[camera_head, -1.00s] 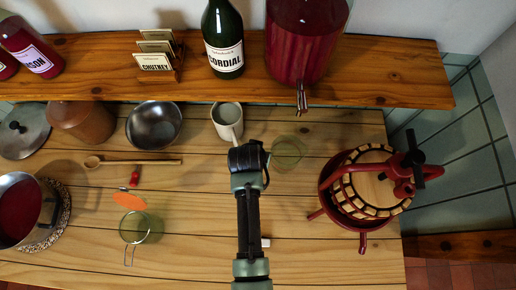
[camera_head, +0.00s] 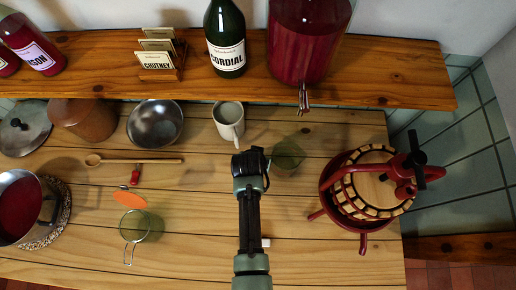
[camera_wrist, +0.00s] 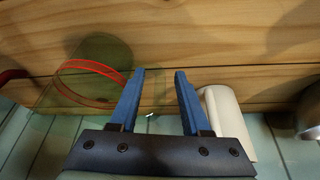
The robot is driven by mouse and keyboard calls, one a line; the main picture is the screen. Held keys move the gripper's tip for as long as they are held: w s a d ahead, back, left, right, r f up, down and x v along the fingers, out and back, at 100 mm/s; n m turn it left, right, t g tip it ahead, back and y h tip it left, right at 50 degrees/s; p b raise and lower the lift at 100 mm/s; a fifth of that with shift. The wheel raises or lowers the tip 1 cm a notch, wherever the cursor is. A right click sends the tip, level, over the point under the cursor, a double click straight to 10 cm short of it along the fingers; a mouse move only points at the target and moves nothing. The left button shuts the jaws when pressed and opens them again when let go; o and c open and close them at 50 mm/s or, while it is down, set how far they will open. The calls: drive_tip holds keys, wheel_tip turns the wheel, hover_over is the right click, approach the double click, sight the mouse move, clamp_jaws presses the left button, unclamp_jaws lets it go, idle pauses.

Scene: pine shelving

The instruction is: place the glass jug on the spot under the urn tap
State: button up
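The glass jug (camera_head: 287,158), greenish and see-through, is on the lower counter, just right of my gripper (camera_head: 250,160). In the wrist view the jug (camera_wrist: 108,62) is left of the fingers, and a red curved band shows on or through it. The jug is below the tap in the picture. I cannot tell whether it is exactly under it.
A white mug (camera_head: 228,122) stands close on my gripper's other side; it also shows in the wrist view (camera_wrist: 228,120). A red fruit press (camera_head: 365,190) is to the right. A metal bowl (camera_head: 155,124), wooden spoon (camera_head: 135,161) and wire-clip jar (camera_head: 134,227) are left. The shelf (camera_head: 110,75) overhangs behind.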

drive_tip(key=d+v, duration=0.1)
drive_tip(key=v, duration=1.1)
drive_tip(key=shift+a+r+p, duration=0.15)
drive_tip(key=shift+a+p, duration=0.15)
drive_tip(key=shift+a, duration=0.15)
